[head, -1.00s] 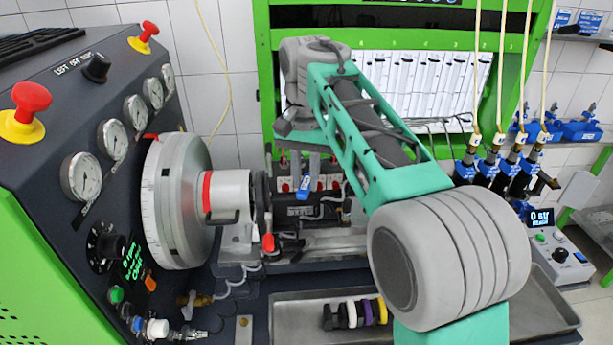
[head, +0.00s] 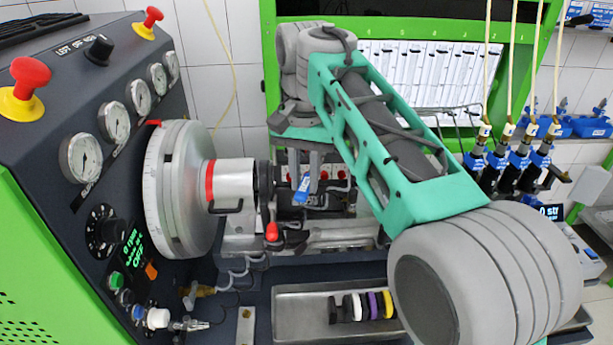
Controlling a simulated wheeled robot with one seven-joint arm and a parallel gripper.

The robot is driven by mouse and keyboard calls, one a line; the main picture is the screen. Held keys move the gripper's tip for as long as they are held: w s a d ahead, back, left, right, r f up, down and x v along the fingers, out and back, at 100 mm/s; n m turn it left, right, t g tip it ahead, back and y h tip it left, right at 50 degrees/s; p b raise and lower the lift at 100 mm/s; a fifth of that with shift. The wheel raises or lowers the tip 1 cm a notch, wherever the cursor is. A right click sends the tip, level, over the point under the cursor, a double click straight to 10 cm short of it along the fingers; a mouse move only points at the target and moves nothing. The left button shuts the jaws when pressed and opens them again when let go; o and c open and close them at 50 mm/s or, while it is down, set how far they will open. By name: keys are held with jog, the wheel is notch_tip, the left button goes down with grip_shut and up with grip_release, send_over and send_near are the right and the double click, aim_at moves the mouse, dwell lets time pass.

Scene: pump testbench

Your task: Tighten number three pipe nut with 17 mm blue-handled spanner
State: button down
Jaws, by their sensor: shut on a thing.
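My gripper (head: 312,172) is in front of the pump, near the middle of the picture, with its fingers pointing down. It is shut on the blue-handled spanner (head: 302,190), of which only a short blue piece with a pale mark shows below the fingers. The spanner's jaw end and its size marking cannot be made out. A row of red-marked pipe fittings (head: 324,175) lies behind and beside the fingers, partly hidden by my gripper. I cannot tell which is the number three pipe nut, nor whether the spanner touches a nut.
A metal tray (head: 300,296) with several coloured rings is at the front. The grey flywheel (head: 183,190) and gauge panel (head: 125,120) stand at left. A red-tipped lever (head: 272,232) is below the gripper. My arm covers the right middle.

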jog(key=shift+r, duration=0.1)
jog(key=shift+s+a+r+p, duration=0.15)
jog(key=shift+s+r+p, duration=0.25)
jog(key=shift+r, duration=0.25)
jog(key=shift+s+a+r+p, duration=0.1)
jog(key=shift+s+r+p, duration=0.3)
jog(key=shift+r, duration=0.25)
jog(key=shift+s+a+r+p, duration=0.15)
jog(key=shift+s+r+p, duration=0.15)
jog(key=shift+r+p, duration=0.25)
jog(key=shift+s+a+r, duration=0.1)
jog(key=shift+s+r, duration=0.25)
jog(key=shift+r, duration=0.25)
